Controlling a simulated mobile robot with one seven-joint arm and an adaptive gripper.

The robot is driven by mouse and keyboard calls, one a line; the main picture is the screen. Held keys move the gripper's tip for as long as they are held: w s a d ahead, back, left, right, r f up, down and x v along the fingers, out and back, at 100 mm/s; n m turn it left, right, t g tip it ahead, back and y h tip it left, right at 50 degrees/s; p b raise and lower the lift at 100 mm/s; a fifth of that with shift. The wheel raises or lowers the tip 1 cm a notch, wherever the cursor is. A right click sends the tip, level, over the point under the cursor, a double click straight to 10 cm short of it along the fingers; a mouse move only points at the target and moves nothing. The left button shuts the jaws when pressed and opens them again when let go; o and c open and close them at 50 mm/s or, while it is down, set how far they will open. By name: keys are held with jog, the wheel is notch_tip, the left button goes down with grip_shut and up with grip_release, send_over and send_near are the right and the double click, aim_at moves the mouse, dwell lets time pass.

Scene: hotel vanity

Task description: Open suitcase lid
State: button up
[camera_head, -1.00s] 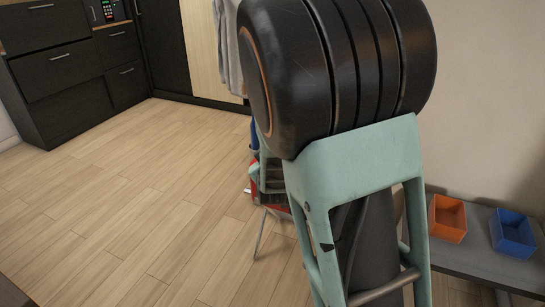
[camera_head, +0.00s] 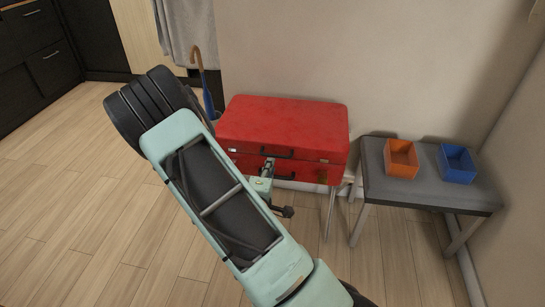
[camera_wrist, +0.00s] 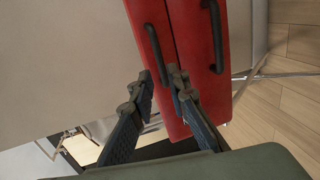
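The red suitcase (camera_head: 285,122) stands at the wall in the head view with its lid down. Its front has one dark handle on the lid and one on the lower half. In the wrist view the suitcase appears turned sideways, with the lid handle (camera_wrist: 155,54) and the lower handle (camera_wrist: 216,36) either side of the seam. My gripper (camera_wrist: 160,80) is open, with a narrow gap between its fingertips and nothing seen held. The fingertips are at the suitcase's front, close to the lid handle; contact cannot be told. In the head view my arm partly hides the gripper (camera_head: 267,172).
A grey table (camera_head: 387,184) to the right of the suitcase bears an orange bin (camera_head: 401,158) and a blue bin (camera_head: 457,163). A blue umbrella (camera_head: 208,102) and a hanging grey towel (camera_head: 187,28) are behind left. Wooden floor is clear at the left.

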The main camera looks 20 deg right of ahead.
aim_at(274, 156)
jog(key=b+x, duration=0.1)
jog(key=x, duration=0.7)
jog(key=shift+w, duration=0.1)
grip_shut()
